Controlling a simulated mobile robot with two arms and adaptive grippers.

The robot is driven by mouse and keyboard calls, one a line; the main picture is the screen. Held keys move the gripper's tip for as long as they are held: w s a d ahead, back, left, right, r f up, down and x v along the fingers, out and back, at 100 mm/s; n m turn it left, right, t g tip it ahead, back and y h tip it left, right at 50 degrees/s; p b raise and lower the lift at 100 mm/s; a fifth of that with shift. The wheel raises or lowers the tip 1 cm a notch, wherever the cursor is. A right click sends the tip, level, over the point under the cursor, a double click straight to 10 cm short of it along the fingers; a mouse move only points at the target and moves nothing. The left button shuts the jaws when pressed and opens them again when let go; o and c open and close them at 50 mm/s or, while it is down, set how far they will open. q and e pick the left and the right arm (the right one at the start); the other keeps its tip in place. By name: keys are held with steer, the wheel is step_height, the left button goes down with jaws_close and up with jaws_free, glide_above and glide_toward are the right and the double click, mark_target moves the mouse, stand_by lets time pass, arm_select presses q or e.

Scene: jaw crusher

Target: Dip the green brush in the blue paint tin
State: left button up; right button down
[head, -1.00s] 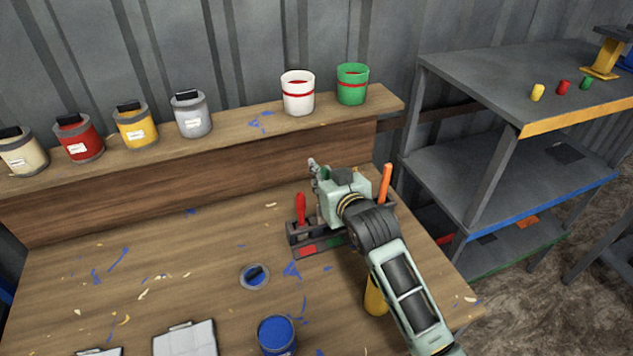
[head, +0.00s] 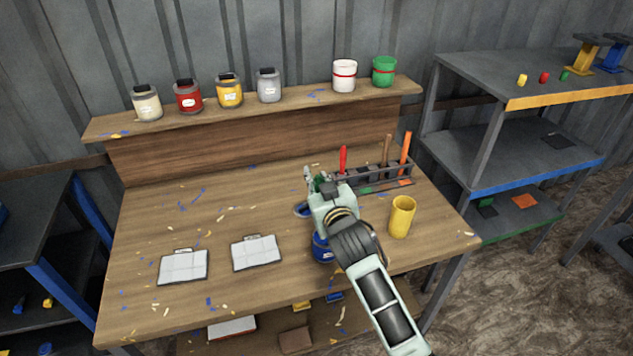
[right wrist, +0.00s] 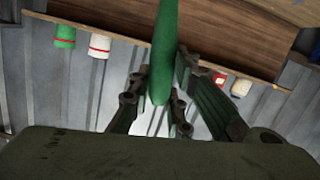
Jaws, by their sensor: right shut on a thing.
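My right gripper (head: 316,183) is shut on the green brush, clear of the tool rack. The brush's green handle (right wrist: 163,50) stands between the fingers in the right wrist view. In the head view only a bit of green shows at the fingers, and the bristles are hidden. The blue paint tin (head: 322,248) stands on the workbench, its top mostly hidden behind my right gripper and wrist. I cannot tell whether the brush touches the tin. My left gripper is not in view.
The tool rack (head: 372,178) holds red, brown and orange-handled tools. A blue-smeared lid (head: 301,209) lies beside my gripper. A yellow cup (head: 402,217) stands right of my arm. Two clipboards (head: 183,267) (head: 256,252) lie at left. Several paint tins line the back ledge (head: 310,101).

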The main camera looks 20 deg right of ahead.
steer(key=shift+w+d+f+b, duration=0.1)
steer(key=shift+w+f+b, duration=0.1)
steer(key=shift+f+b, duration=0.3)
steer(key=shift+w+d+f+b, duration=0.15)
steer(key=shift+f+b, duration=0.1)
steer(key=shift+f, duration=0.3)
steer(key=shift+s+a+f+b, duration=0.1)
steer(key=shift+a+f+b, duration=0.05)
steer(key=shift+f+b, duration=0.15)
steer(key=f+b, duration=0.2)
steer(key=b, duration=0.1)
steer(key=shift+s+a+f, duration=0.25)
steer(key=shift+a+f, duration=0.05)
steer(key=shift+f, duration=0.1)
steer(key=shift+w+d+f+b, duration=0.15)
steer(key=shift+f+b, duration=0.2)
steer(key=shift+f, duration=0.3)
steer(key=shift+d+f+b, duration=0.15)
steer(key=shift+f+b, duration=0.2)
steer(key=shift+f, duration=0.3)
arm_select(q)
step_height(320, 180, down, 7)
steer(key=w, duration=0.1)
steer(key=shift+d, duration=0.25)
arm_select(e)
steer(key=shift+w+f, duration=0.1)
steer(key=shift+f, duration=0.15)
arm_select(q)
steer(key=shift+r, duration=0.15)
